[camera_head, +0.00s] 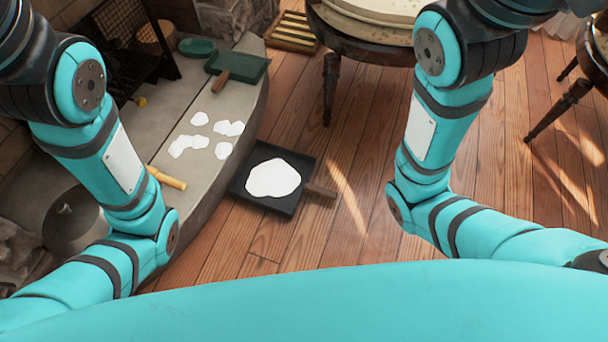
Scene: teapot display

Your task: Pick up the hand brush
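No brush bristles show clearly. A yellow wooden handle (167,178) lies on the stone hearth, partly hidden behind my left arm. It may belong to the hand brush, but I cannot tell. A flat dark green piece (245,67) with a brown wooden handle lies farther back on the hearth. It could be a pan or a brush. A black dustpan (238,186) with a wooden handle sits on the floor against the hearth, with a white patch in it. Both my arms bend out of the frame, so neither gripper is in view.
Several white patches (222,150) lie on the stone hearth (185,105). A green dish (197,47) and a dark metal grate (125,40) stand behind. A round table with dark legs (330,90) stands at the back. The wooden floor (345,220) between my arms is mostly clear.

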